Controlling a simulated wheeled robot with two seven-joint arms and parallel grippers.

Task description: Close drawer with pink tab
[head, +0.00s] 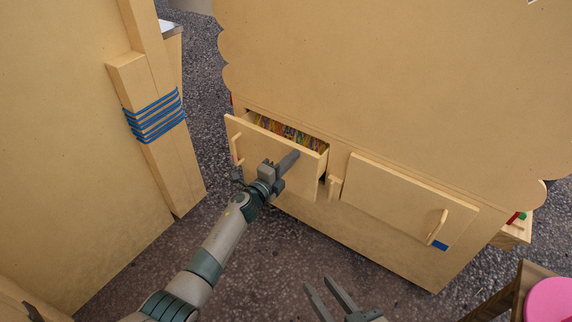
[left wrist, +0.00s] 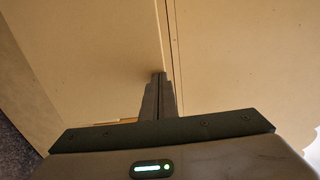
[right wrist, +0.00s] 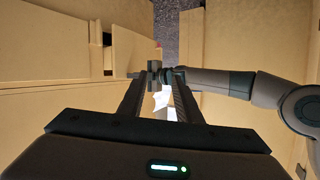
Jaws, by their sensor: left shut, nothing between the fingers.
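The left drawer (head: 262,148) of the wooden cabinet stands partly pulled out in the head view, with colourful thin items (head: 288,132) inside. Its pale handle (head: 236,149) is at the left of the front, and a small pinkish patch shows near it; the tab is hard to make out. My left gripper (head: 292,158) is shut and empty at the right part of the drawer front, fingertips close to its upper edge; I cannot tell if they touch. It also shows in the left wrist view (left wrist: 158,92). My right gripper (head: 324,286) is open and empty, low in front of the cabinet.
A second drawer (head: 400,200) with a handle and blue tab (head: 440,245) is at the right. A wooden post with blue rope (head: 155,117) stands left. A stool with a pink top (head: 550,300) is at the lower right. Speckled floor lies between.

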